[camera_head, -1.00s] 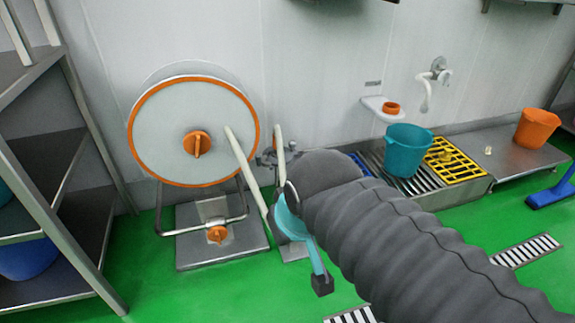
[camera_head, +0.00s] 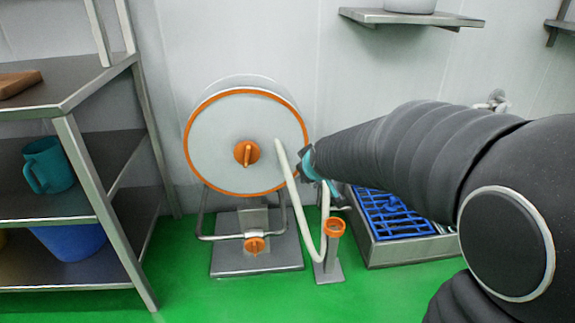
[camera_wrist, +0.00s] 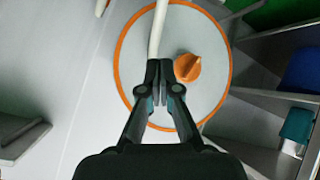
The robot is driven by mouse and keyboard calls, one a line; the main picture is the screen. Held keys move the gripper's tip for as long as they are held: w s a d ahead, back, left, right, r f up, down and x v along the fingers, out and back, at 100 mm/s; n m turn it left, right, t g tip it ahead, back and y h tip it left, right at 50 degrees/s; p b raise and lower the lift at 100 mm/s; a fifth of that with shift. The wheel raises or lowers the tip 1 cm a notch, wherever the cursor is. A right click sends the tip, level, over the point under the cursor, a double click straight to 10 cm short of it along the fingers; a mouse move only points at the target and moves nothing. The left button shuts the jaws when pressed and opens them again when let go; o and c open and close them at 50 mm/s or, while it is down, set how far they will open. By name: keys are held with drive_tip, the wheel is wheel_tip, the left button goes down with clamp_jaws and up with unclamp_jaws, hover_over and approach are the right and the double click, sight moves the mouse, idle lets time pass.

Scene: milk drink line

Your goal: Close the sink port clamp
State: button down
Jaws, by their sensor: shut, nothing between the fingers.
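I cannot make out the sink port clamp for certain in either view. A round white reel (camera_head: 225,130) with an orange rim and an orange centre knob (camera_head: 246,153) stands by the wall. A white hose (camera_head: 290,185) hangs in a loop down its right side. My gripper (camera_head: 303,165) is at the reel's right rim in the head view, partly hidden by my arm. In the wrist view, my gripper (camera_wrist: 160,70) is shut and empty. Its tips are in front of the reel (camera_wrist: 140,75), in line with the hose (camera_wrist: 157,30); contact cannot be told. The orange knob (camera_wrist: 187,68) is beside the tips.
A post with an orange-rimmed cup (camera_head: 335,226) stands below my gripper. A floor basin with a blue grate (camera_head: 392,212) is to its right. A steel shelf rack (camera_head: 85,190) with a teal jug (camera_head: 48,165) is at left. Green floor (camera_head: 215,300) in front is clear.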

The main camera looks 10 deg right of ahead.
drive_tip(key=w+f+n+t+b, duration=0.1)
drive_tip(key=w+f+n+t, duration=0.15)
drive_tip(key=w+f, duration=1.1)
drive_tip(key=w+f+n+t+h+b, duration=0.1)
drive_tip(key=w+f+n+t+h, duration=0.15)
drive_tip(key=w+f, duration=0.4)
drive_tip(key=w+f+n+t+h+b, duration=0.1)
drive_tip(key=w+f+n, duration=0.25)
drive_tip(key=f, duration=0.65)
drive_tip(key=w+d+r+t, duration=0.1)
drive_tip(key=w+d+r, duration=0.1)
drive_tip(key=w, duration=0.9)
drive_tip(key=shift+d+n+t+h, duration=0.3)
drive_tip(key=shift+d+n+h, duration=0.05)
drive_tip(key=shift+d+h, duration=0.1)
drive_tip(key=shift+s+f+b, duration=0.1)
drive_tip(key=shift+s+b, duration=0.1)
drive_tip(key=shift+b, duration=0.1)
